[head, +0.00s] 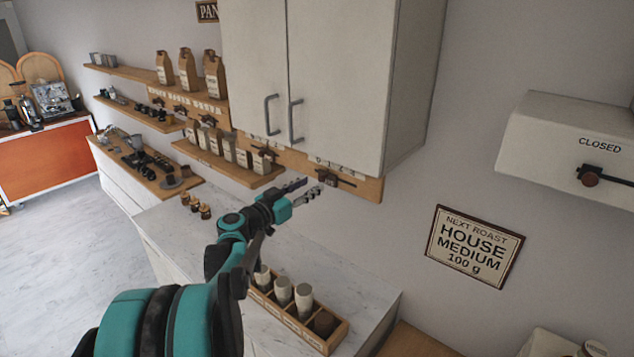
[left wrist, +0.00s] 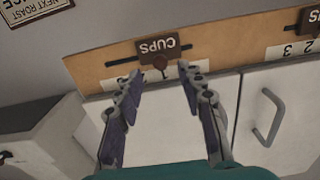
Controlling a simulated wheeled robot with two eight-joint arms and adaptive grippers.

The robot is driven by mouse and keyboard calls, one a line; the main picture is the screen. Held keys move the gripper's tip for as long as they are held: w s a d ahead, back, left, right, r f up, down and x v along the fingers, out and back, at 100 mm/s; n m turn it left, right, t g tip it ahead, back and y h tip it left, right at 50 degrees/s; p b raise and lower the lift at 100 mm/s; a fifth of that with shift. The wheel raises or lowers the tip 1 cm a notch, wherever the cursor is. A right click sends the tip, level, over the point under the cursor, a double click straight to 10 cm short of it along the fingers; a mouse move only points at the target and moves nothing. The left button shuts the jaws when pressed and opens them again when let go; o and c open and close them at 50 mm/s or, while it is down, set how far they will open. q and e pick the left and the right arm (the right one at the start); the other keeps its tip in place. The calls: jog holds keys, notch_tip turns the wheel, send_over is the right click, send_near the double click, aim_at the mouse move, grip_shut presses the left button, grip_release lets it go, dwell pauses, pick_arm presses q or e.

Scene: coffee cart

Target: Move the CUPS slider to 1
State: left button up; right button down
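The CUPS slider (left wrist: 158,50) is a dark brown block with a round knob on a horizontal slot in a wooden board (left wrist: 90,70). The left wrist view is upside down. In the head view the slider (head: 328,178) sits below the white cabinet. My left gripper (head: 305,190) is open just in front of it. In the left wrist view its two fingers (left wrist: 160,78) are spread apart, one on each side of the knob, with nothing held. Whether they touch the knob I cannot tell. The number strip is partly hidden by the fingers. My right gripper is not in view.
A second slider (left wrist: 309,22) sits on the same board beside the CUPS slider. The white cabinet (head: 340,90) with two handles hangs directly above. A tray of cups (head: 325,340) stands on the counter below my left arm. A CLOSED box (head: 555,130) is at right.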

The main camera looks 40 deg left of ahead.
pick_arm(q)
jog(key=s, duration=0.7)
jog(key=shift+s+a, duration=0.15)
jog(key=shift+a, duration=0.1)
jog(key=s+d+f+g+h+b, duration=0.15)
jog(key=d+f+g+b, duration=0.4)
jog(key=d+f, duration=0.7)
jog(key=s+d+f+g+h+b, duration=0.1)
jog(key=s+d+f+g+b, duration=0.15)
jog(key=d+f+b, duration=0.85)
jog(key=s+d+f+g+y+b, duration=0.1)
jog(key=s+d+f+b, duration=0.1)
jog(key=f, duration=0.5)
jog(key=s+d+f+g+y+b, duration=0.1)
jog(key=s+d+f+b, duration=0.1)
jog(key=s+f+b, duration=0.3)
jog(key=s+d+f+y+b, duration=0.1)
jog(key=s+f+b, duration=0.3)
jog(key=f, duration=0.7)
jog(key=shift+s+d+n+g+y, duration=0.4)
jog(key=shift+s+d, duration=0.5)
jog(key=shift+s, duration=0.3)
jog(key=shift+f, duration=0.15)
